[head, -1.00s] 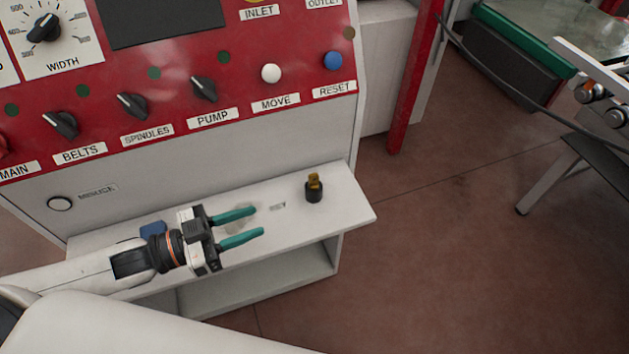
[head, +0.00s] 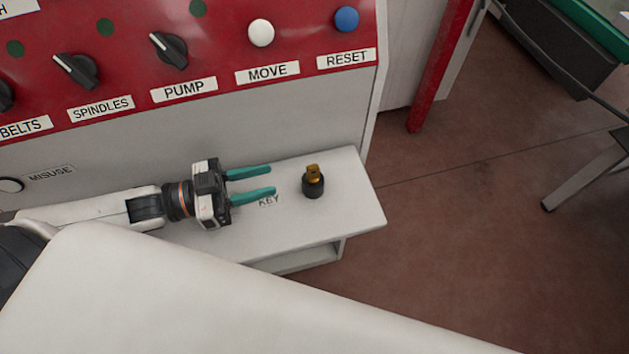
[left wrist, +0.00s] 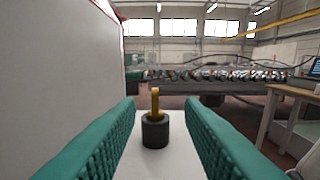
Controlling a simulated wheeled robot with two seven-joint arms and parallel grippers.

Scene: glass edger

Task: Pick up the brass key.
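The brass key (head: 313,172) stands upright in a small black round holder (head: 313,189) on the white shelf (head: 352,205) below the red panel. In the left wrist view the key (left wrist: 155,102) and its holder (left wrist: 155,131) show between my two green fingers, beyond the tips or near them. My left gripper (head: 272,180) is open and empty. In the head view its fingertips point right at the key, a short gap to the left of it. My right gripper is not in view.
The red panel (head: 225,75) with knobs, a white MOVE button and a blue RESET button rises behind the shelf. A KEY label (head: 269,201) lies beside the left fingers. The shelf ends just right of the holder; open floor (head: 450,240) lies beyond.

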